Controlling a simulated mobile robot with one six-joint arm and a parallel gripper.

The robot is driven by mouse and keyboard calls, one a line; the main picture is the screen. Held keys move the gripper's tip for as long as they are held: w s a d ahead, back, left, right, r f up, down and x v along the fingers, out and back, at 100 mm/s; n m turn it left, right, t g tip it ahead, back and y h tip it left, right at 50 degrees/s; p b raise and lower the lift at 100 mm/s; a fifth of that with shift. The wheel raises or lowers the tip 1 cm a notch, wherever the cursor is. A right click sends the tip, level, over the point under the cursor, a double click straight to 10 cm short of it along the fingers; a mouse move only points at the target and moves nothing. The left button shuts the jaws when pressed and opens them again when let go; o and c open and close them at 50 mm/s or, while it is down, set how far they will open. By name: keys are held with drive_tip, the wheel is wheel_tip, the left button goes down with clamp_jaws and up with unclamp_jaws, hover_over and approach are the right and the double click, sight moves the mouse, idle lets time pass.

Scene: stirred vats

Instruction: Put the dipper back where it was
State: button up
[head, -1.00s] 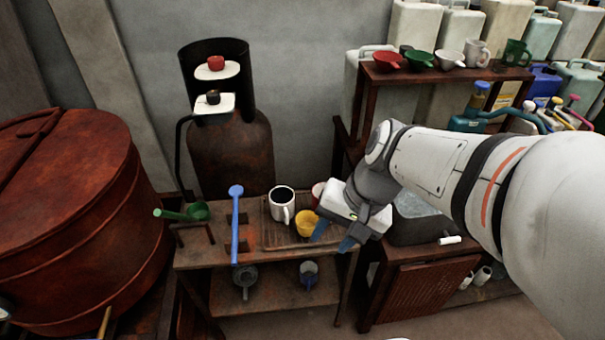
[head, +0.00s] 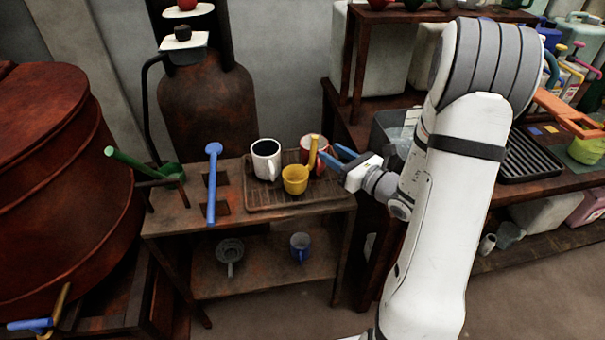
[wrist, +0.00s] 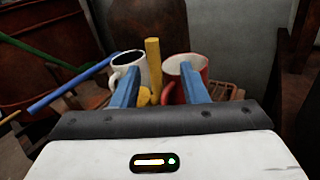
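The yellow dipper (head: 295,181) sits on the slatted tray (head: 262,205), its handle sticking up. It also shows in the wrist view (wrist: 153,65), where its handle rises ahead, between the lines of my fingers. My gripper (head: 328,151) is open, its two blue fingers pointing left towards the handle, just right of it. In the wrist view my gripper (wrist: 159,68) has nothing visibly clamped. I cannot tell the exact gap to the handle. A blue dipper (head: 212,182) lies over the slotted left part of the stand. A green dipper (head: 168,172) rests at the stand's left end.
A white mug (head: 265,160) with dark contents and a red mug (head: 314,149) stand close to the yellow dipper. A rusty cylinder (head: 208,110) stands behind. A big red vat (head: 60,200) is at left. A grey funnel (head: 229,252) and blue cup (head: 300,246) sit below.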

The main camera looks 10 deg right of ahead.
sight(314, 145)
drive_tip(key=x, duration=0.6)
drive_tip(key=shift+a, duration=0.6)
drive_tip(key=shift+c, duration=0.4)
clamp_jaws()
